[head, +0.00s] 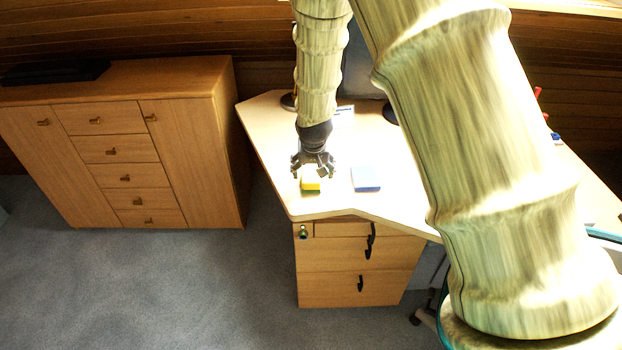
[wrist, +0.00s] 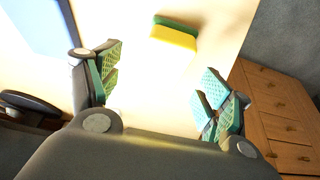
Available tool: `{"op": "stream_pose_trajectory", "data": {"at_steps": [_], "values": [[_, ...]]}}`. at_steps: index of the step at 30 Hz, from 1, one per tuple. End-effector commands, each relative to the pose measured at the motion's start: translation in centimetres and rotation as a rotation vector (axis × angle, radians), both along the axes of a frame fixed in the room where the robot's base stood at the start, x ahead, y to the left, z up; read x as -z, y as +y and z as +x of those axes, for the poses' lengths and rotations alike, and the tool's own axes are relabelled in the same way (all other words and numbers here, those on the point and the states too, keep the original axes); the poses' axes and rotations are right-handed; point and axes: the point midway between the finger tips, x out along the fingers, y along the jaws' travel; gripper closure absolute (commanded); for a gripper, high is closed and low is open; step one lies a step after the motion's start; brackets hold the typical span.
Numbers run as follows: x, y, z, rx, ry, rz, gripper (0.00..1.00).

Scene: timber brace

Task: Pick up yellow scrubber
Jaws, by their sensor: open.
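The yellow scrubber (head: 311,184) lies on the desk near its front left edge. It is a small yellow block with a green layer. In the wrist view the scrubber (wrist: 175,34) lies on the pale desktop, beyond the fingertips. My gripper (head: 314,170) is above the desk, close over the scrubber in the head view. In the wrist view my gripper (wrist: 158,88) has its green-padded fingers spread wide, with only bare desktop between them.
The desk (head: 272,132) has a blue and white block (head: 366,179) to the right of the scrubber. A drawer unit (head: 350,272) stands under the front edge. A wooden cabinet (head: 125,150) stands to the left. My arm hides much of the desk's right side.

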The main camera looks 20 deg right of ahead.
Motion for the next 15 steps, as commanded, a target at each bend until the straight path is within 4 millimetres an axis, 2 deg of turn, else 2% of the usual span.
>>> {"op": "stream_pose_trajectory", "data": {"at_steps": [9,15], "values": [[3.0,0.1,1.6,-0.002,0.001,0.000,0.21],[4.0,0.0,2.0,-0.002,0.000,0.000,0.21]]}}
